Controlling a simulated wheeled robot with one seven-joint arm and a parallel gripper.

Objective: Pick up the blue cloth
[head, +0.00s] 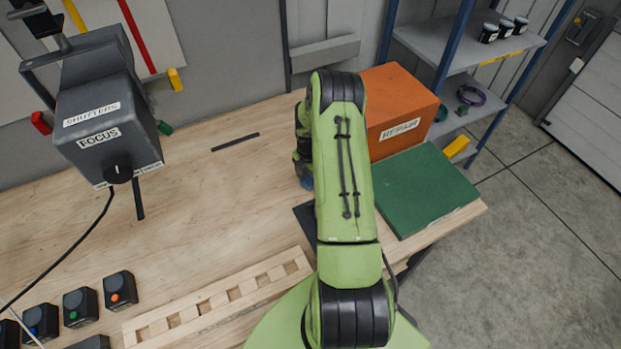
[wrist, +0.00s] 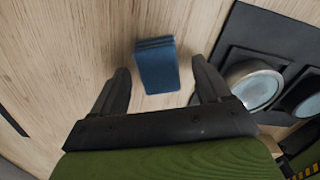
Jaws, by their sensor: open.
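The blue cloth (wrist: 157,66) is folded and lies on the wooden bench top in the wrist view. My gripper (wrist: 164,80) is open, with one dark finger on each side of the cloth and a gap on both sides. The fingers do not appear to touch it. In the head view my green arm hides most of this area. Only a small patch of blue (head: 307,182) shows beside the arm, and my gripper is mostly hidden there.
A black holder with round glass lenses (wrist: 252,85) sits right of the cloth. An orange REPAIR box (head: 400,110) and a green mat (head: 420,190) are right of my arm. A slotted wooden rack (head: 220,300) lies in front. The bench's middle left is mostly clear.

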